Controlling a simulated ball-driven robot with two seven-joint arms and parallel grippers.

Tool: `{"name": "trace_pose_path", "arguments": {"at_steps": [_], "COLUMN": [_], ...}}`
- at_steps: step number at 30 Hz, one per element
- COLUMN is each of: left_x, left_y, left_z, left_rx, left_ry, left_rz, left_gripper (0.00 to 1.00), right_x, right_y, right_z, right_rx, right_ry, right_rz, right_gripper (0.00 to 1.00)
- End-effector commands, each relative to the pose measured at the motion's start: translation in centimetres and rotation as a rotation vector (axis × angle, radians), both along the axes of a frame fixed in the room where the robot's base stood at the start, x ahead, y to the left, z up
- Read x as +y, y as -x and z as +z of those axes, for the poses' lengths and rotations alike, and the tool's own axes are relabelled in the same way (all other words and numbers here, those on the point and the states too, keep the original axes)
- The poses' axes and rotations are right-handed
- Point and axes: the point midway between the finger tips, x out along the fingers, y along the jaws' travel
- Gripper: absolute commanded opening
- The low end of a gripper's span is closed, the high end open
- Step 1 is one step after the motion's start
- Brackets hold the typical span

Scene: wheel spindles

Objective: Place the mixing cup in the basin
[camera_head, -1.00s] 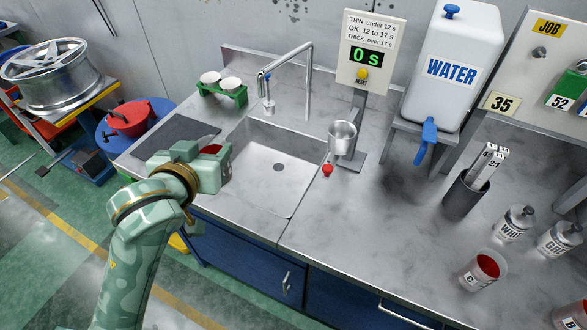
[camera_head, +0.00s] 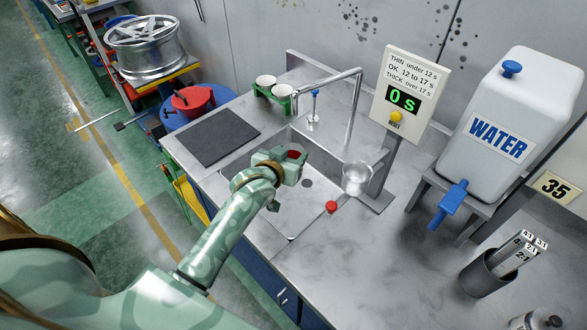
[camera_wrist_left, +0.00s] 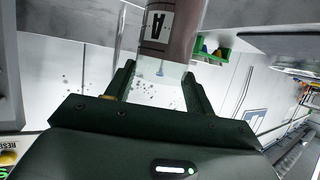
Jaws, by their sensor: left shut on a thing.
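The mixing cup (camera_head: 294,152) shows as a small cup with red in it, mostly hidden by my left gripper (camera_head: 289,165). In the left wrist view the cup (camera_wrist_left: 168,38) is translucent, brownish-pink above and clear below, with an "A" label, between my shut left fingers (camera_wrist_left: 158,88). In the head view the gripper and cup appear over the back left part of the steel basin (camera_head: 293,213). I cannot tell how high they are above its floor. My right gripper is not in view.
A tap (camera_head: 352,105) rises behind the basin. A metal cup on a stand (camera_head: 356,178) and a red stopper-like piece (camera_head: 331,207) are at its right.

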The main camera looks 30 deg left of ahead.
Motion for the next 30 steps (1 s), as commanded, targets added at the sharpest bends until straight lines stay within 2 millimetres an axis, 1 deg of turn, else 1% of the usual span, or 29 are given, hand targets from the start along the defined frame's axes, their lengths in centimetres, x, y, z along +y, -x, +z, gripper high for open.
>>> {"name": "trace_pose_path", "arguments": {"at_steps": [1, 4, 8, 14, 15, 19, 21, 26, 30], "left_x": [0.2, 0.5, 0.7, 1.0, 1.0, 1.0, 1.0, 0.9, 0.9], "left_y": [-0.7, -2.0, -3.1, -3.9, -4.1, -4.0, -4.0, -4.0, -4.0], "left_z": [-1.6, -3.2, -4.5, -5.3, -5.8, -8.2, -8.6, -8.3, -8.6], "left_rx": [0.005, 0.006, 0.005, 0.004, 0.005, 0.007, 0.005, 0.002, 0.003], "left_ry": [-0.001, -0.001, 0.0, 0.0, 0.0, 0.001, 0.002, 0.001, 0.001], "left_rz": [0.0, 0.0, -0.001, -0.001, -0.001, -0.001, -0.001, -0.001, -0.001], "left_gripper": [0.21, 0.21, 0.21, 0.21, 0.21, 0.21, 0.21, 0.21, 0.21], "right_x": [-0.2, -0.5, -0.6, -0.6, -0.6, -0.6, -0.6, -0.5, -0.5], "right_y": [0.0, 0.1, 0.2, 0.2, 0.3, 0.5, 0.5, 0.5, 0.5], "right_z": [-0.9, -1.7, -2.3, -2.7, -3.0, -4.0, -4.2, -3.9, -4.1], "right_rx": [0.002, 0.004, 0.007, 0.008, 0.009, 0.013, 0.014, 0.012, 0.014], "right_ry": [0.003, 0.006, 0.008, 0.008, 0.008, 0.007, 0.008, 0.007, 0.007], "right_rz": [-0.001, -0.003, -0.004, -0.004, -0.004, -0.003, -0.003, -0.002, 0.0], "right_gripper": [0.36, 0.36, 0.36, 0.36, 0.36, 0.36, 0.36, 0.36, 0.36]}}
